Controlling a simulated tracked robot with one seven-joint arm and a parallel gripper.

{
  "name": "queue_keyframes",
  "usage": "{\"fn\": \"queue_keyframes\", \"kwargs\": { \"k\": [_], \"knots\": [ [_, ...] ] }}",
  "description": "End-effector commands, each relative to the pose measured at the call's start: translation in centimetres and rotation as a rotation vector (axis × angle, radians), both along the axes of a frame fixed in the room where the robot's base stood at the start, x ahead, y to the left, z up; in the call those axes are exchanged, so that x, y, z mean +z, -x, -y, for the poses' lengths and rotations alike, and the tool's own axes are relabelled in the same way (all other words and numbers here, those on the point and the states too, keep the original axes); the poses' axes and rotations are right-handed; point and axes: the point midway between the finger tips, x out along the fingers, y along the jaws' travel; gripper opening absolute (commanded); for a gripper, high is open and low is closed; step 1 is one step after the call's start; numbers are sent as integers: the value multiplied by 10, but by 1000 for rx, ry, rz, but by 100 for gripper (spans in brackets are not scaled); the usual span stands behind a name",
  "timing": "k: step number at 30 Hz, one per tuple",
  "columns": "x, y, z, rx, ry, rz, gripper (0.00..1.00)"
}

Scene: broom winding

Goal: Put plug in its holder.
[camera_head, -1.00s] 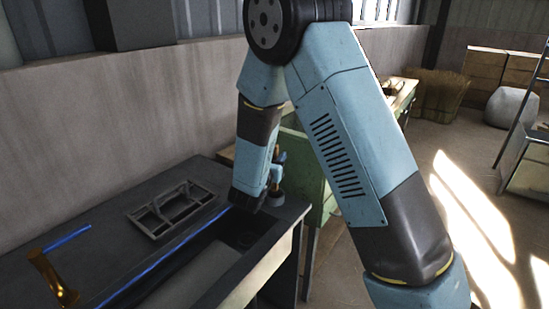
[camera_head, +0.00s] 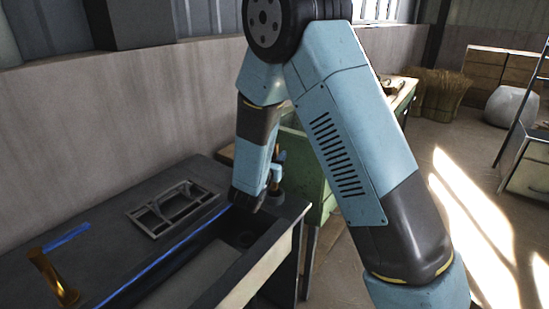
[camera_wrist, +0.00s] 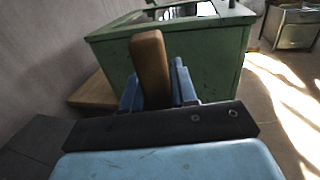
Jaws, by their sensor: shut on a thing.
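My gripper (camera_wrist: 153,88) is shut on a brown, wood-like upright piece, which I take to be the plug (camera_wrist: 150,58). Its top stands up between the two blue fingers in the wrist view; its lower end is hidden behind my wrist. In the head view my gripper (camera_head: 276,173) is at the right end of the dark bench, with only a sliver of brown showing. No holder is clearly recognisable.
The dark bench (camera_head: 105,222) has a sunken basin (camera_head: 200,270), a grey open frame (camera_head: 172,207), a brass tap-like piece (camera_head: 52,277) and blue strips. A green cabinet (camera_wrist: 215,60) stands just beyond my gripper. A wall runs behind the bench; sunlit floor is at right.

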Motion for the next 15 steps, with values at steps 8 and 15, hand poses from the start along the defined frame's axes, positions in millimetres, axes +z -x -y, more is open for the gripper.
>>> {"fn": "queue_keyframes", "kwargs": {
  "k": [8,15],
  "knots": [
    [-1,0,0,0,0,0,0],
    [-4,0,-1,1,0,0,0]
  ]
}}
